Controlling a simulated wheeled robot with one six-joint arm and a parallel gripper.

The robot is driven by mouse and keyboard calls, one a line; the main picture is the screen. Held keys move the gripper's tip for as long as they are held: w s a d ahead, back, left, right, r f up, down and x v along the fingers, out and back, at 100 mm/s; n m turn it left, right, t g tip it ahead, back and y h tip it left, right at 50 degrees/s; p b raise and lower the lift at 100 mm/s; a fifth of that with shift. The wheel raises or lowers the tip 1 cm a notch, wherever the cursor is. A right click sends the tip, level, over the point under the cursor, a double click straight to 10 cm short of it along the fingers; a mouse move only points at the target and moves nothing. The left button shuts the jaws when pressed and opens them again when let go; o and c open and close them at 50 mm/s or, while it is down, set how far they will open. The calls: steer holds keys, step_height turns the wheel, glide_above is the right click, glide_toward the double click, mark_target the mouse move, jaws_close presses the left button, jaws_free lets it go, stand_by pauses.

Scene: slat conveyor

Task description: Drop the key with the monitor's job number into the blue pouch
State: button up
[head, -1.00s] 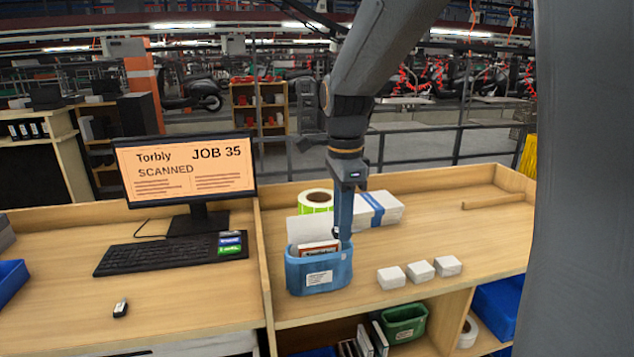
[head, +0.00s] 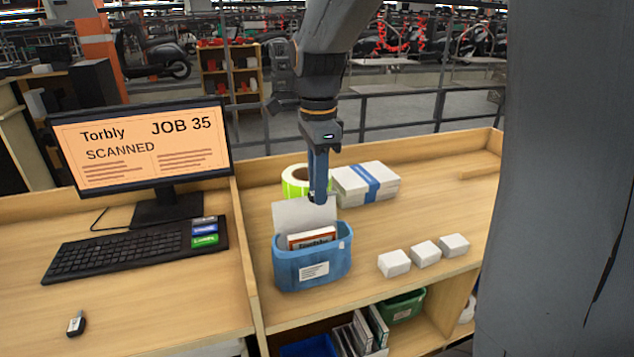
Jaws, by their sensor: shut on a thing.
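The monitor (head: 140,148) reads "JOB 35" and "SCANNED". The blue pouch (head: 340,264) stands upright on the right-hand desk, with a white label on its front. A white sheet (head: 303,215) and a red-and-white booklet (head: 312,239) stick up from it. My gripper (head: 317,199) points down above the pouch, its tips near the sheet's top edge. It is shut on a small dark thing, seemingly a key, mostly hidden at the tips; no number on it is readable. Another small black-and-silver key (head: 76,323) lies on the left desk.
A keyboard (head: 120,250) with small coloured cards (head: 204,232) lies before the monitor. Behind the pouch are a green-edged roll (head: 294,181) and a white stack with a blue band (head: 366,184). Three white boxes (head: 425,254) sit right of the pouch. A low divider separates the desks.

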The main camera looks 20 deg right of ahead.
steer(key=shift+f+b, duration=1.3)
steer(key=shift+f, duration=0.35)
steer(key=o, duration=1.1)
steer(key=shift+r, duration=0.1)
step_height(320, 180, up, 7)
steer(key=shift+r+b, duration=0.15)
steer(key=shift+b, duration=0.75)
steer(key=shift+r, duration=0.2)
